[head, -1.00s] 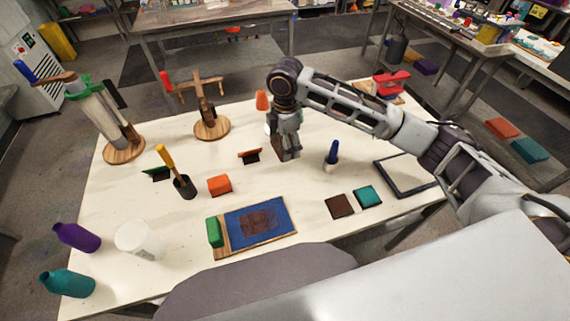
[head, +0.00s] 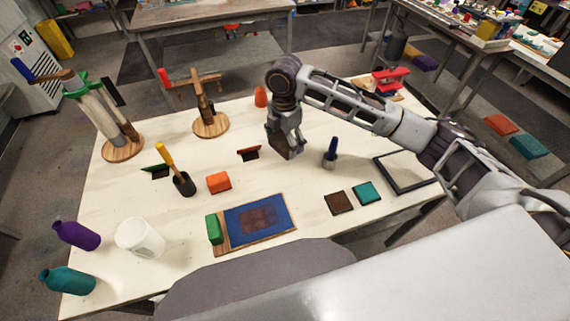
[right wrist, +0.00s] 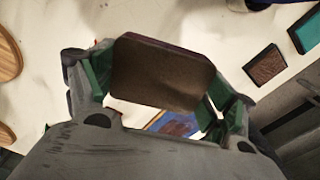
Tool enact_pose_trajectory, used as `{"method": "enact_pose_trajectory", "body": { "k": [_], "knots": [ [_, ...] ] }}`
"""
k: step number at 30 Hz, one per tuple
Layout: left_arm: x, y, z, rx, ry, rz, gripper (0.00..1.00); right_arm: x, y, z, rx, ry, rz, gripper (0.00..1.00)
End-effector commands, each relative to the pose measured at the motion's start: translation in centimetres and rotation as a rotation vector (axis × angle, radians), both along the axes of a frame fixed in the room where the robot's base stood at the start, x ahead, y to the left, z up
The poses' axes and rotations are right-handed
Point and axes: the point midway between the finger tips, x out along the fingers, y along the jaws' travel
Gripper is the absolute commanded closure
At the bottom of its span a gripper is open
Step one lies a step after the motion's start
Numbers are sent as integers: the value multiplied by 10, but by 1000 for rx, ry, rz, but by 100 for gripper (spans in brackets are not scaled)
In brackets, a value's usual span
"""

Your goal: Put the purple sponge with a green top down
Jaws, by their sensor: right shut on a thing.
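My right gripper (head: 284,143) is shut on a dark brown block (head: 287,153) over the middle of the white table. In the right wrist view the block (right wrist: 163,75) shows a broad brown face with rounded corners, between the green-padded fingers of the gripper (right wrist: 155,97). I see no green top on it; its other faces are hidden. I cannot tell whether its lower edge touches the table. My left gripper is not in view.
A blue-handled tool (head: 331,152) stands close to the right of the block. A small red-and-black piece (head: 249,153) lies to its left, an orange sponge (head: 219,182) farther left. A blue panel (head: 262,219) lies in front. Bare table (head: 300,185) lies between.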

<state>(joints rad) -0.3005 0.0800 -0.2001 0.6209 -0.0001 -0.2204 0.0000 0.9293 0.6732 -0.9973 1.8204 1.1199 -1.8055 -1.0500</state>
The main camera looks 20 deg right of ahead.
Motion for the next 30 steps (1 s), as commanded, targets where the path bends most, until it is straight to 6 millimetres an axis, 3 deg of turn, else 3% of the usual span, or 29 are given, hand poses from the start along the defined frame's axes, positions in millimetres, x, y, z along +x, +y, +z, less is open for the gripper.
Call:
{"method": "enact_pose_trajectory", "body": {
  "k": [12, 25, 30],
  "knots": [
    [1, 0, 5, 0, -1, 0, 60, 0, 0, -43, -1, 0, -1, 35],
    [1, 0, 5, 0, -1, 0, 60, 0, 0, -49, -1, 0, -1, 35],
    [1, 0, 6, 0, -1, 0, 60, -1, 0, -61, 0, 3, -1, 35]
  ]
}}
